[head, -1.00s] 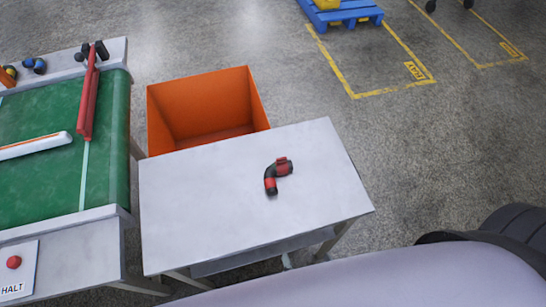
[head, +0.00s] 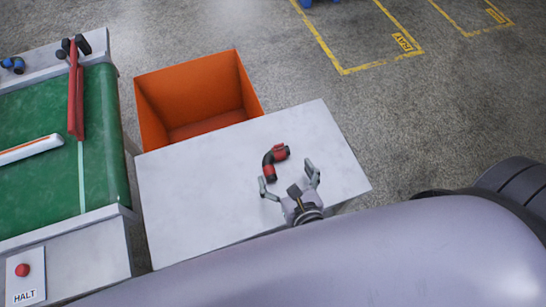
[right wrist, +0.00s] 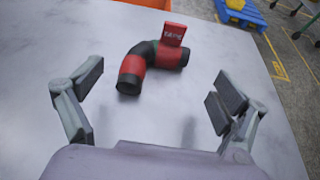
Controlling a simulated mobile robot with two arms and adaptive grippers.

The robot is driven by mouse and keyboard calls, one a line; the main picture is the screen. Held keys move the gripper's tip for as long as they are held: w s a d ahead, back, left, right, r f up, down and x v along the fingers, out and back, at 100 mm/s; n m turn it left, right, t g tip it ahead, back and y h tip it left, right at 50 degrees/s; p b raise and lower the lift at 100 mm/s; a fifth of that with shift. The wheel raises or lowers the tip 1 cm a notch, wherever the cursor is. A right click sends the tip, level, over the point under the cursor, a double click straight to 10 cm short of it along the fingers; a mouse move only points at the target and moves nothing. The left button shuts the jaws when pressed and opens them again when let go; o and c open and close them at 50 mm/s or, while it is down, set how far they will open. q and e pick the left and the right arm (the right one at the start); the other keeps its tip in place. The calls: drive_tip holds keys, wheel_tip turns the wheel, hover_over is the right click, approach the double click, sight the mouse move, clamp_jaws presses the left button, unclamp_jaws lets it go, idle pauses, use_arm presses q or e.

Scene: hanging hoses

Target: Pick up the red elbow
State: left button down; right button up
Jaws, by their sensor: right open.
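The red elbow (head: 269,165) is a bent red hose piece with black bands and black ends. It lies alone on the grey-white table (head: 190,200). In the right wrist view the elbow (right wrist: 140,68) lies ahead of the fingers, with a red tag standing up on it. My right gripper (head: 290,182) is open and empty, just on the near side of the elbow. In the right wrist view its fingers (right wrist: 155,92) are spread wide, apart from the elbow. My left gripper is not in view.
An orange bin (head: 190,95) stands on the floor behind the table. A green conveyor (head: 100,150) with a red bar (head: 76,95) across it is at the left. A HALT button (head: 23,270) is at the near left. The table around the elbow is clear.

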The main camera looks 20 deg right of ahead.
sight(277, 158)
drive_tip(key=x, duration=0.6)
drive_tip(key=shift+r+p, duration=0.2)
drive_tip(key=shift+p, duration=0.2)
drive_tip(key=shift+c, duration=0.5)
drive_tip(key=c, duration=1.1)
drive_tip(key=shift+r, duration=0.15)
drive_tip(key=shift+c, duration=0.2)
